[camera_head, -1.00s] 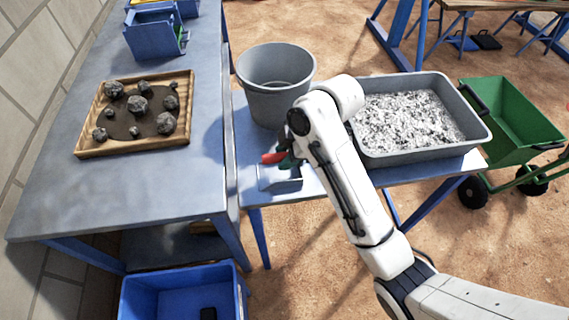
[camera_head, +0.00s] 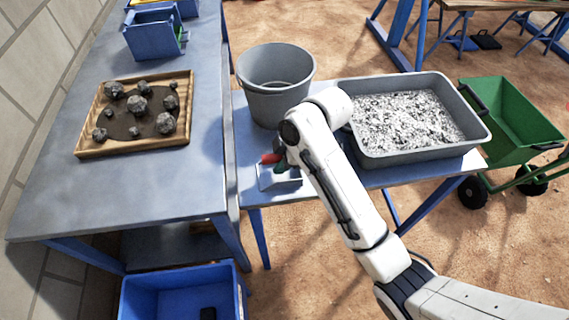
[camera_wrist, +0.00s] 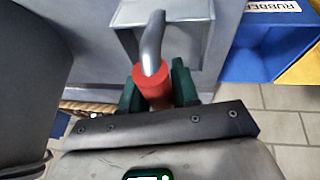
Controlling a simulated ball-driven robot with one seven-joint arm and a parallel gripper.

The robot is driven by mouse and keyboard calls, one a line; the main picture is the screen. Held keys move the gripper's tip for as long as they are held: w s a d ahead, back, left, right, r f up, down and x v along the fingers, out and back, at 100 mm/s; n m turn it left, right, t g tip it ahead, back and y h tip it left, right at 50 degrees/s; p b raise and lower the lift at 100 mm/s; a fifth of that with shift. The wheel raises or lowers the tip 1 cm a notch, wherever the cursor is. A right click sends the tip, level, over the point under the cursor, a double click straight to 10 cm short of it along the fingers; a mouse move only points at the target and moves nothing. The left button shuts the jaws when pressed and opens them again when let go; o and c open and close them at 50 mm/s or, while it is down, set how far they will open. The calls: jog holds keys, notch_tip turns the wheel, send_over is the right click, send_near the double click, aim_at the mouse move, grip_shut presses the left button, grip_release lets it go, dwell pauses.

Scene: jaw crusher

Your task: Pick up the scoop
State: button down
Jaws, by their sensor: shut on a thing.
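The scoop (camera_head: 279,179) has a grey metal pan and a red handle (camera_head: 268,159). In the head view it is at the front left of the small blue table, partly hidden by my arm. My gripper (camera_head: 284,162) is at the handle. In the wrist view the green fingers of my gripper (camera_wrist: 157,92) are shut on the red handle, one on each side. The bent grey neck and the pan (camera_wrist: 190,30) extend beyond the fingers. Whether the pan touches the tabletop is hard to tell.
A grey bucket (camera_head: 275,100) stands behind the scoop. A grey tub (camera_head: 425,155) of crushed stone is to the right. A wooden tray (camera_head: 84,152) with several rocks lies on the left bench. A blue bin (camera_head: 150,300) is below, and a green wheelbarrow (camera_head: 505,120) stands at right.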

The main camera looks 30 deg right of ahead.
jog(key=shift+r, duration=0.1)
jog(key=shift+w+r, duration=0.1)
jog(key=shift+r, duration=0.3)
notch_tip(320, 180, up, 2)
jog(key=shift+r, duration=0.1)
jog(key=s+r+p, duration=1)
jog(key=s, duration=0.4)
jog(key=shift+d, duration=0.4)
dwell(0.5)
